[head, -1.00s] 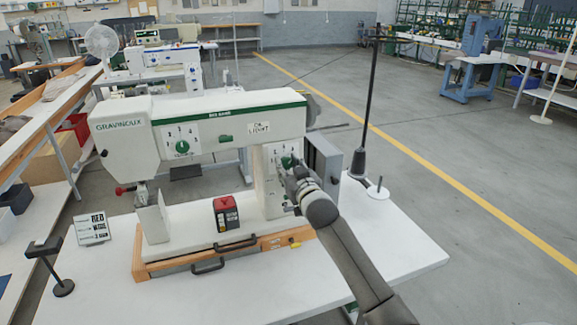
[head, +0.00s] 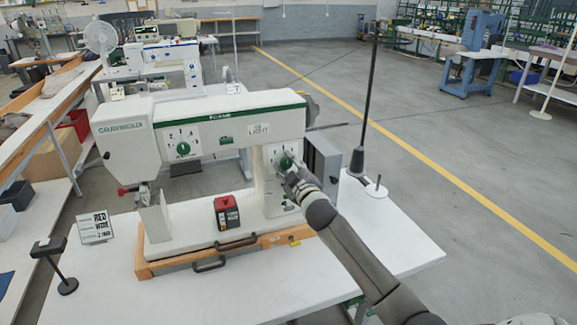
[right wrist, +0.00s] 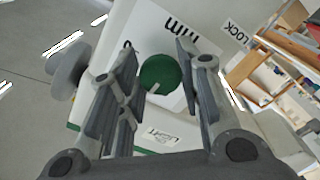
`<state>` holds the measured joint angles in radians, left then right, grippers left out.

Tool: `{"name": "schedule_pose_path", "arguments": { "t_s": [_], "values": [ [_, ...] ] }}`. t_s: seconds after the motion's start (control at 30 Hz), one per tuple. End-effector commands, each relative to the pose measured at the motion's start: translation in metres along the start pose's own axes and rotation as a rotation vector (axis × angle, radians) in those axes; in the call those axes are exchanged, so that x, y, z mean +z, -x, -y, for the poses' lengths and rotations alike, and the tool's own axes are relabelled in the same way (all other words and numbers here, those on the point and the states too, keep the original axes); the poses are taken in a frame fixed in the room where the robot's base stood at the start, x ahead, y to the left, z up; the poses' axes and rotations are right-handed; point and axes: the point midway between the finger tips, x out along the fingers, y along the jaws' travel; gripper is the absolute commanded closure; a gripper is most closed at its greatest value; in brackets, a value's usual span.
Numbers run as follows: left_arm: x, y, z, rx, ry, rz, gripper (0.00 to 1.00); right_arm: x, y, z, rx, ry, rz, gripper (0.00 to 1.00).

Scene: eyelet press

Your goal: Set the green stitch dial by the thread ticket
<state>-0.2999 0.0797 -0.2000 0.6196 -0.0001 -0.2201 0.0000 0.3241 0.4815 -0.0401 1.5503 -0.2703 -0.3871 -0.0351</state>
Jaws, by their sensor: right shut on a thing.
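The sewing machine has two green dials. One dial (head: 183,149) is on the front of its upper arm. The other dial (head: 286,162) is on the right column, partly hidden by my right gripper (head: 293,174). In the right wrist view this column dial (right wrist: 160,73) sits between the two fingers, with a white pointer mark and an "mm" label beside it. My right gripper is shut on it. The white thread ticket (head: 95,227) stands at the table's left; its top line reads "RED", the lower lines are blurred. My left gripper is not in view.
A red and black box (head: 227,213) stands on the machine bed. A "LIGHT" label (head: 258,130) is on the machine's arm. A thread stand (head: 365,120) rises behind at the right. The white table (head: 385,245) is clear at the front right.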

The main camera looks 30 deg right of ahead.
Motion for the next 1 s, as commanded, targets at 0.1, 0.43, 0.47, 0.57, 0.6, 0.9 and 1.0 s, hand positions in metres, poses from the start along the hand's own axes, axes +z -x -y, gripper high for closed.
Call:
{"name": "schedule_pose_path", "arguments": {
  "t_s": [0.1,0.43,0.47,0.57,0.6,0.9,1.0],
  "values": [
    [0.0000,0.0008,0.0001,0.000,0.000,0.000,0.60,0.0002,0.0001,0.0003,-0.001,0.022,0.001,0.91],
    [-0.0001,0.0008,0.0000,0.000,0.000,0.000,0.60,0.0003,0.0001,0.0006,-0.001,0.030,0.000,0.91],
    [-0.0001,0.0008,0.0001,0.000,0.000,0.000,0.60,0.0003,0.0001,0.0006,-0.001,0.030,0.000,0.91],
    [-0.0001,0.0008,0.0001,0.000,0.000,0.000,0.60,0.0003,0.0001,0.0006,-0.001,0.029,0.000,0.65],
    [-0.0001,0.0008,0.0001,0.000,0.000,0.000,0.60,0.0003,0.0001,0.0006,-0.001,0.029,0.000,0.60],
    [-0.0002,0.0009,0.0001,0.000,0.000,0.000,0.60,0.0001,0.0001,0.0004,-0.001,0.028,0.000,0.46],
    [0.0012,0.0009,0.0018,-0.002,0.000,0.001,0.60,0.0001,0.0003,0.0003,0.000,0.028,0.000,0.46]
  ]
}}
